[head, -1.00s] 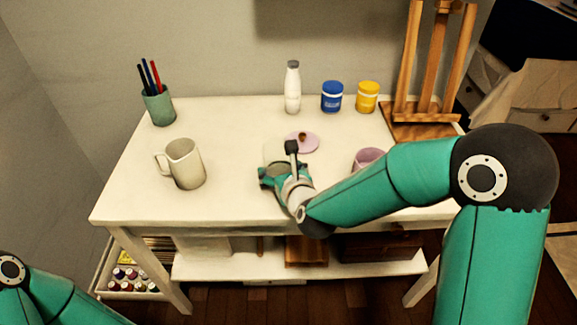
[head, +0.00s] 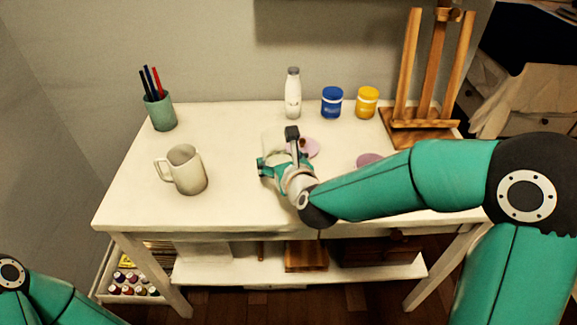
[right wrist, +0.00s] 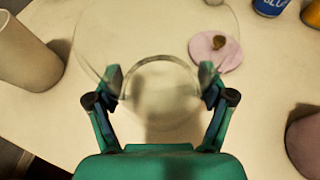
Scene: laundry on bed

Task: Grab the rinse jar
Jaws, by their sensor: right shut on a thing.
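The rinse jar is a clear glass jar (right wrist: 155,85), seen from above in the right wrist view between my right gripper's fingers. In the head view it is faint and mostly hidden behind that gripper. My right gripper (right wrist: 160,88) is shut on the jar, one finger on each side. The same gripper (head: 283,160) shows over the middle of the white table in the head view. I cannot tell whether the jar is off the table. My left arm shows at the lower left of the head view, but its gripper is out of view.
The white table (head: 225,120) holds a beige mug (head: 187,172), a green pen cup (head: 160,112), a white bottle (head: 293,95), blue (head: 332,102) and yellow (head: 367,102) paint jars, and a wooden easel (head: 425,95). A pink dish (right wrist: 215,52) lies just beyond the glass jar.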

